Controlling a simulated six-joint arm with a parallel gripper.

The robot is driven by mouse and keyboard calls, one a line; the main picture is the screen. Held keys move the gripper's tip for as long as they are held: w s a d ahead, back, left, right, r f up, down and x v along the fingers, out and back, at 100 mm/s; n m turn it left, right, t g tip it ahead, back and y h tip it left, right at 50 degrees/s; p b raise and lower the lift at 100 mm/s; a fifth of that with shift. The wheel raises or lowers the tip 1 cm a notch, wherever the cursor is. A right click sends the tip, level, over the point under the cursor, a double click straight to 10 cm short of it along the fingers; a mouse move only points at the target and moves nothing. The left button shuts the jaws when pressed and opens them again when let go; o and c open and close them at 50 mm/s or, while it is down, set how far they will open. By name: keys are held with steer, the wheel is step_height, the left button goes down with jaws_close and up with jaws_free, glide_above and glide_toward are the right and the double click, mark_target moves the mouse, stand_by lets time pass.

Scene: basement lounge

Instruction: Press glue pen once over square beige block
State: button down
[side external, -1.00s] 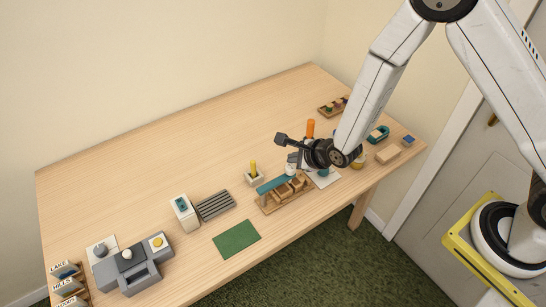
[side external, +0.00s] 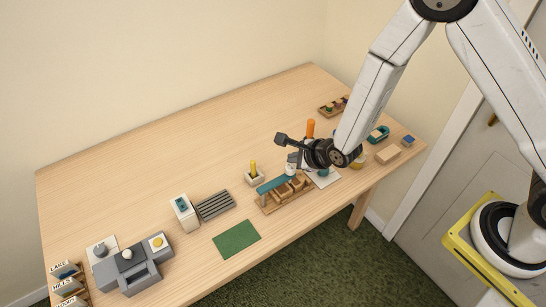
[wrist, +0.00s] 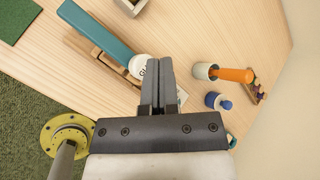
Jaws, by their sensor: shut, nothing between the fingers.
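My gripper (side external: 294,160) is low over the right part of the table; in the wrist view its two fingers (wrist: 158,64) are together and hold nothing. A white round top with dark lettering beginning with G (wrist: 141,67) is just left of the fingertips, by the end of a teal bar (wrist: 95,32); I cannot tell whether it touches them. It may belong to the glue pen. A wooden rack (side external: 269,207) with several beige blocks (side external: 283,190) stands in front of the gripper. Which block is the square one is unclear. A white sheet (side external: 328,180) is partly hidden by my gripper.
An orange-handled tool (wrist: 232,75) in a grey cup and a blue-topped item (wrist: 218,101) stand right of the fingers. A yellow-handled item in a holder (side external: 254,178), a slatted grey rack (side external: 216,205) and a green mat (side external: 237,238) lie leftward. The table's back left is clear.

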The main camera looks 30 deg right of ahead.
mark_target(294, 168)
steer(key=shift+f, duration=1.25)
stand_by(2.1)
steer(key=shift+r, duration=1.25)
steer(key=shift+r, duration=2.5)
steer(key=s+d+r+n+g, duration=0.2)
steer(key=s+d+r+n, duration=0.1)
steer(key=n, duration=0.5)
steer(key=s+d+r+n+g+h, duration=0.1)
steer(key=s+d+r+n+g, duration=0.1)
steer(key=s+d+n, duration=0.3)
steer(key=s+d+r+n+g, duration=0.2)
steer(key=s+n, duration=0.5)
steer(key=n, duration=0.4)
steer(key=shift+s+d+r+n+h, duration=0.3)
steer(key=shift+d+r+h, duration=0.1)
steer(key=shift+d+r, duration=0.55)
